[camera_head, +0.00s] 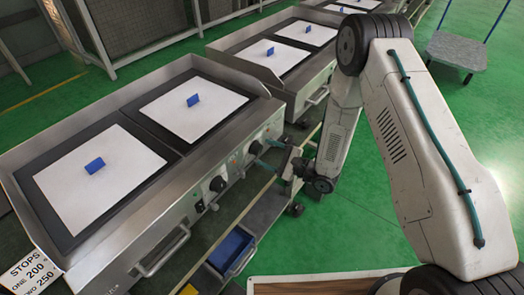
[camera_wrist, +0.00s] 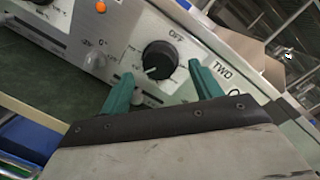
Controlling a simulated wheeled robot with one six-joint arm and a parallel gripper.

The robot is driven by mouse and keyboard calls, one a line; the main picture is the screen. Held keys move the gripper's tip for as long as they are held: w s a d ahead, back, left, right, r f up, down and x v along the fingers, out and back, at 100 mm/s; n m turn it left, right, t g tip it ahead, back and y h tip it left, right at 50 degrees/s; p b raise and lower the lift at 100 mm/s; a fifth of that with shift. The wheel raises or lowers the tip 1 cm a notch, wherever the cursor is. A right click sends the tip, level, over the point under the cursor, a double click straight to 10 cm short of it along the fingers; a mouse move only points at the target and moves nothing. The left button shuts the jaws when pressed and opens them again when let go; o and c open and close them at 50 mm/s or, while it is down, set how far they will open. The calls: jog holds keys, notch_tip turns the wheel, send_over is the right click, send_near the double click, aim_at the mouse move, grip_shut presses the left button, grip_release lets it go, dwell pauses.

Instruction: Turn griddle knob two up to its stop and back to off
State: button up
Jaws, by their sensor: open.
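Knob two is a round black knob (camera_wrist: 159,60) on the griddle's steel front panel in the wrist view. OFF is printed above it and TWO to its right. A pale pointer mark on the knob's face points to the lower left, away from OFF. My gripper (camera_wrist: 163,80) is open, its teal fingers on the left and right of the knob. I cannot tell whether either finger touches it. In the head view my gripper (camera_head: 265,153) is at the panel's far end, partly covering the knob there. The griddle (camera_head: 150,68) has two dark plates with white sheets.
A sign (camera_head: 33,272) reads STOPS, ONE 200, TWO 250. Another black knob (camera_head: 217,183) and a bar handle (camera_head: 165,252) are on the near panel. A blue bin (camera_head: 231,250) sits below. A second griddle (camera_head: 285,45) stands behind.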

aim_at(257, 149)
jog(key=shift+x, duration=1.45)
jog(key=c, duration=1)
